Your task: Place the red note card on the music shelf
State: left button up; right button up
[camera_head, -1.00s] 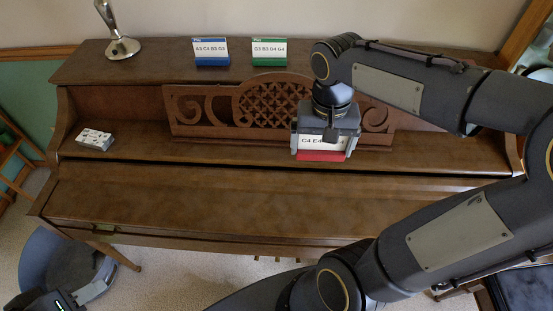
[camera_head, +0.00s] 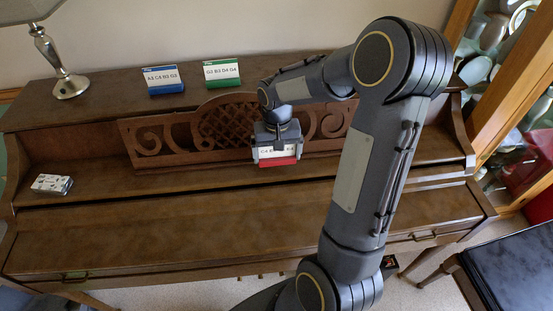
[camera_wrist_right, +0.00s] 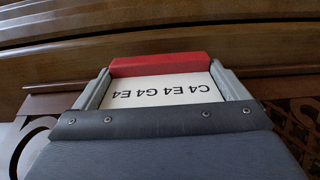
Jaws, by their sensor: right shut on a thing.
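The red note card (camera_head: 278,160) is a white card with a red base, held in my right gripper (camera_head: 277,158) in front of the carved music desk. In the right wrist view the red note card (camera_wrist_right: 160,65) sits between the two fingers of the right gripper (camera_wrist_right: 165,88), its text upside down. The music shelf (camera_head: 215,173) is the brown ledge at the foot of the carved panel. The card is over or at this ledge; I cannot tell whether its base touches. My left gripper is out of view in the head view.
A blue note card (camera_head: 164,79) and a green note card (camera_head: 222,71) stand on the piano top beside a lamp (camera_head: 62,65). A white patterned box (camera_head: 52,184) lies at the left of the ledge. The carved panel (camera_head: 160,140) rises directly behind the card. The closed key lid (camera_head: 160,225) is clear.

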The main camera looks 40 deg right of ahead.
aim_at(277, 155)
jog(key=shift+w+d+f, duration=0.1)
jog(key=shift+w+f, duration=0.05)
jog(key=shift+f, duration=0.75)
jog(key=shift+w+f, duration=0.1)
jog(key=shift+f, duration=0.8)
jog(key=shift+f, duration=0.25)
jog(key=o, duration=0.6)
jog(key=shift+o, duration=0.2)
jog(key=shift+r, duration=0.15)
notch_tip(277, 155, up, 12)
jog(key=shift+f, duration=0.1)
jog(key=s+a+r+n+t+y, duration=0.1)
jog(key=s+a+n+t+y, duration=0.1)
jog(key=s+a, duration=0.5)
jog(key=s+a+r+n+t+y, duration=0.1)
jog(key=s+a+r+n+t, duration=0.1)
jog(key=s+a, duration=0.6)
jog(key=shift+s+n+t+y, duration=0.4)
jog(key=shift+s+t, duration=0.4)
jog(key=shift+s, duration=0.45)
